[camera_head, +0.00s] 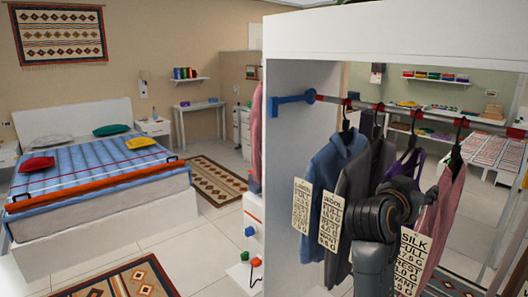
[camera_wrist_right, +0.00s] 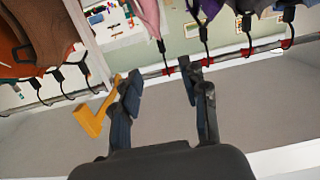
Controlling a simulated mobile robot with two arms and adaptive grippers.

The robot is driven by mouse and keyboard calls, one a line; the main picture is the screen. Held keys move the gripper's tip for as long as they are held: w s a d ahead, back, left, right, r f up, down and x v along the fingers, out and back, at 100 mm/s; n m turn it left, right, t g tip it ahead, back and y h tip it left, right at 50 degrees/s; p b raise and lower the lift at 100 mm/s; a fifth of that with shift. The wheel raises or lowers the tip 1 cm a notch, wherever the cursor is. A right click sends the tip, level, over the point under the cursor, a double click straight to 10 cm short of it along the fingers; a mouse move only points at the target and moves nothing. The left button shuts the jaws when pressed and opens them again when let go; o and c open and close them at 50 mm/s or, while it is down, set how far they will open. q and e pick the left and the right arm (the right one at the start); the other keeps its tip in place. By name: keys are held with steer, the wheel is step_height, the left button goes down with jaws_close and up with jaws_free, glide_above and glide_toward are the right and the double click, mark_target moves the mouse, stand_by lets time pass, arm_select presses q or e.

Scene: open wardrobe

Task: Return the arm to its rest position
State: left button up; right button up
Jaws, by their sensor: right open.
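My right arm rises in front of the open wardrobe (camera_head: 300,105) in the head view, among the hanging clothes. Its gripper fingers cannot be made out there. In the right wrist view my right gripper (camera_wrist_right: 162,88) is open, its two dark fingers apart with nothing held between them. The clothes rail (camera_wrist_right: 240,54) runs beyond the fingertips. A pink garment (camera_wrist_right: 149,17) hangs near the left finger in that view; it shows at the right of the row in the head view (camera_head: 447,200). My left gripper is not in view.
A blue garment (camera_head: 338,170) and a dark grey garment (camera_head: 352,200) hang on the rail (camera_head: 340,101) with paper tags. A yellow bracket (camera_wrist_right: 93,118) is beside the left finger. A bed (camera_head: 100,190) stands at left; floor between is open.

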steer(key=s+a+f+n+g+y, duration=0.1)
steer(key=s+f+n+y, duration=0.25)
steer(key=f, duration=0.95)
steer(key=s+a+f+n+g+y, duration=0.1)
steer(key=s+f+n+y, duration=0.3)
steer(key=f, duration=0.9)
steer(key=s+a+f+n+g+y, duration=0.1)
steer(key=s+a+f+g+y, duration=0.15)
steer(key=s+f, duration=0.45)
steer(key=s+a+f+n+g+y, duration=0.1)
steer(key=s+a+f+n, duration=0.2)
steer(key=s, duration=0.8)
steer(key=s+a+f+g+y, duration=0.2)
steer(key=s+a+f, duration=0.3)
steer(key=s, duration=0.4)
step_height(320, 180, down, 28)
steer(key=s+g, duration=0.1)
steer(key=s, duration=0.1)
steer(key=s+d+f, duration=0.1)
steer(key=s+f, duration=0.6)
steer(key=s, duration=0.1)
steer(key=s+d+f+g, duration=0.1)
steer(key=s+d+f, duration=0.1)
steer(key=s+f, duration=0.4)
steer(key=shift+s+d+f, duration=0.25)
steer(key=shift+s+f, duration=0.15)
steer(key=shift+s, duration=0.7)
